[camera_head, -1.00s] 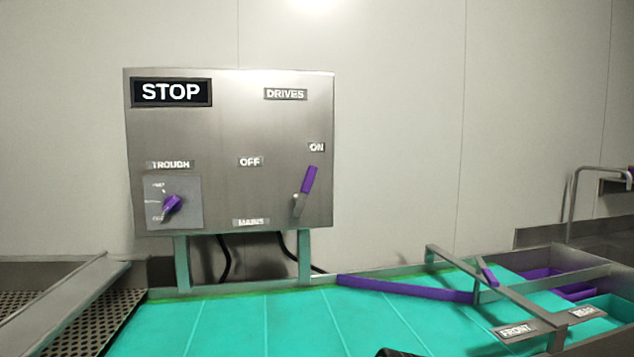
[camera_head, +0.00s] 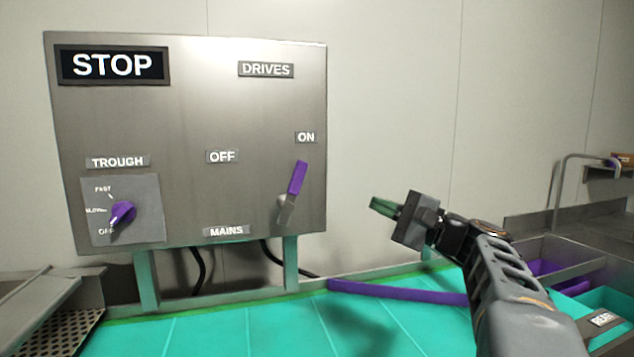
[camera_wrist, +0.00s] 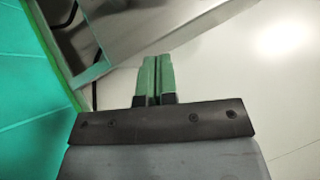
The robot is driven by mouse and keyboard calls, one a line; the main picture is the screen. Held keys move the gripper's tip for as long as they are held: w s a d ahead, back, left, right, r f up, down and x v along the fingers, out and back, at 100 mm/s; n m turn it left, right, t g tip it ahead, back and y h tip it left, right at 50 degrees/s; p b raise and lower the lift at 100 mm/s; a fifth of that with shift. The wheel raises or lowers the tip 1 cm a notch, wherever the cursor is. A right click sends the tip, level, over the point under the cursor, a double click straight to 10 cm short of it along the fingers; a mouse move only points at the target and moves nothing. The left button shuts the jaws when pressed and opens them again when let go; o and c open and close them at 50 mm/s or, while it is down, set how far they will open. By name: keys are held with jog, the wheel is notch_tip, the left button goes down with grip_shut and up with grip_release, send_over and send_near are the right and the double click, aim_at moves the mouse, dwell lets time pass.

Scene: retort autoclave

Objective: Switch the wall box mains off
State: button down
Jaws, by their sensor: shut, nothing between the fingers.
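The wall box (camera_head: 185,195) is a grey metal panel on teal legs at the left of the head view. Its mains lever (camera_head: 297,180) has a purple handle and leans up and right, beside the ON label (camera_head: 306,137). The OFF label (camera_head: 222,157) is to its left and the MAINS label (camera_head: 226,231) is low on the panel. My gripper (camera_head: 385,206) is shut and empty, to the right of the lever and apart from it. In the wrist view its green fingers (camera_wrist: 154,77) are together, with the box's edge (camera_wrist: 150,25) beyond; the lever is not visible there.
A purple trough knob (camera_head: 123,213) is on the panel's lower left. A teal surface (camera_head: 270,330) lies below the box. A purple bar (camera_head: 400,291) runs along its back edge. Bins (camera_head: 585,270) stand at the right. Bare wall is behind my gripper.

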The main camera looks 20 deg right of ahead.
aim_at(293, 193)
jog(key=shift+w+a, duration=0.1)
jog(key=shift+a, duration=0.1)
jog(key=s+a+p+x, duration=0.2)
jog(key=p+x, duration=0.2)
jog(key=x, duration=0.8)
jog(key=shift+a+r+p, duration=0.2)
jog(key=shift+r+p, duration=0.2)
jog(key=shift+w, duration=0.15)
